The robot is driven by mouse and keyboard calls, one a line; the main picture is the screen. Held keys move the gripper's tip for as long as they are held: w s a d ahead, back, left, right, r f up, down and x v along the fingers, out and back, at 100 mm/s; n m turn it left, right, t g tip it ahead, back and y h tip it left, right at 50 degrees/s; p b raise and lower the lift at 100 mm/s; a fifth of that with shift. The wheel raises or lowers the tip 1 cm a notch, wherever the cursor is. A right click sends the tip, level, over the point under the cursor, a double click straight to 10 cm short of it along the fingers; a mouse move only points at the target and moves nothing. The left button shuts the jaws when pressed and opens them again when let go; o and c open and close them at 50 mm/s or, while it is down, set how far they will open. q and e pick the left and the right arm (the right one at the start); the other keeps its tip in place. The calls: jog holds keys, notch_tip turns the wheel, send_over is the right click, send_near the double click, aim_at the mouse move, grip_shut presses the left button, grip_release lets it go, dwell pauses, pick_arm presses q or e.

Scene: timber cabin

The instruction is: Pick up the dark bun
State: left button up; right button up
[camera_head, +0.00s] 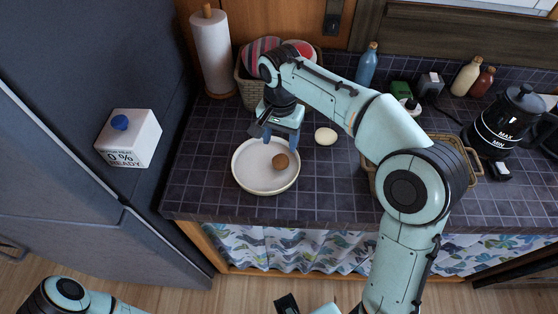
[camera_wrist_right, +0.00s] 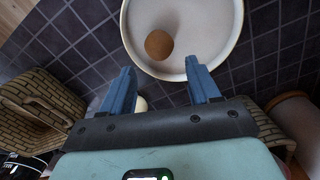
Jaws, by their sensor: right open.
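The dark bun (camera_head: 280,161) is a small round brown thing on a white round plate (camera_head: 243,179) on the tiled counter. It also shows in the right wrist view (camera_wrist_right: 159,45), inside the plate's rim. My right gripper (camera_head: 281,138) is open and empty at the plate's far edge, its blue fingers apart. In the wrist view its fingertips (camera_wrist_right: 160,69) point towards the bun, which lies beyond them, apart from both. My left arm shows only in part along the bottom edge; its jaws cannot be made out.
A pale oval item (camera_head: 326,137) lies right of the plate. A wicker basket (camera_head: 250,93) and paper towel roll (camera_head: 211,50) stand behind; another basket (camera_head: 472,160) is partly behind my right arm. Bottles and a black kettle (camera_head: 507,122) stand right. A fridge borders the left.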

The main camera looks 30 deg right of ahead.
aim_at(281, 158)
notch_tip(281, 158, down, 4)
jog(key=shift+w+r, duration=0.1)
jog(key=shift+r, duration=0.15)
jog(key=shift+d+f+b, duration=0.1)
jog(key=shift+f+b, duration=0.45)
jog(key=shift+f, duration=2.1)
jog(key=c, duration=0.8)
